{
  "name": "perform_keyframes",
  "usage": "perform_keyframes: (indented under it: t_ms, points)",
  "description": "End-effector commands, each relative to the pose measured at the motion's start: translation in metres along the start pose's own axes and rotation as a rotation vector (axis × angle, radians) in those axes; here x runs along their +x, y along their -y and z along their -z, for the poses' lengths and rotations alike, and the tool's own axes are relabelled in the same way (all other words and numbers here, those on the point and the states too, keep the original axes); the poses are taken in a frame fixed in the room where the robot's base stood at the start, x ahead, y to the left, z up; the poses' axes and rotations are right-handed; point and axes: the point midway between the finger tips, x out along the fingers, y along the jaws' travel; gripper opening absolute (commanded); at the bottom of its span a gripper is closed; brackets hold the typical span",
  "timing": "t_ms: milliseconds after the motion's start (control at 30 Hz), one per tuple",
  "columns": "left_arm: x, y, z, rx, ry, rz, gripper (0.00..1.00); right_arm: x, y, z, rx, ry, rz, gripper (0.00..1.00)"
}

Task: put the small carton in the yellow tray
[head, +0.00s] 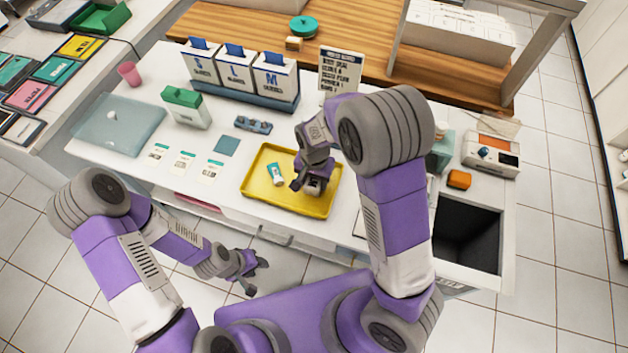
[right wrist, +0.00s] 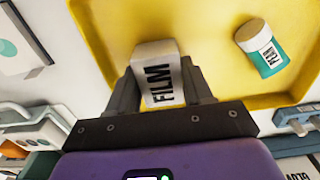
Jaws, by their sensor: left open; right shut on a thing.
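My left gripper (head: 249,275) is open and empty, low in front of the counter.
A blue square (head: 226,145) and several white cards lie left of the tray. An orange block (head: 459,179) is to the right. Glove boxes (head: 275,76) stand behind.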

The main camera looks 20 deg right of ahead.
Motion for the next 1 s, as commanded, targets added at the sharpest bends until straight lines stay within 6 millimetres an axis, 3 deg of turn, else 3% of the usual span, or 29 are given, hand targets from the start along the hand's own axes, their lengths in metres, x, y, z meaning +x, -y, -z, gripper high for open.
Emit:
perform_keyframes:
  t_ms: [367,400,567,867,1000]
  points:
    - [0.003,0.001,0.0,0.0,0.0,0.0,0.43,0.006,0.0,0.0,-0.001,-0.001,0.001,0.21]
    - [0.003,0.001,0.0,0.0,0.0,0.0,0.43,0.006,0.001,0.0,-0.002,-0.001,0.001,0.54]
    - [0.002,0.001,0.0,0.0,0.0,0.0,0.43,0.005,0.0,0.0,-0.002,-0.001,0.001,0.76]
    - [0.001,0.0,0.0,0.0,0.0,0.0,0.43,0.003,0.001,0.0,-0.002,-0.002,0.002,0.76]
    - [-0.004,-0.002,0.0,0.0,0.0,0.0,0.43,-0.013,0.001,0.001,-0.002,-0.003,0.004,0.76]
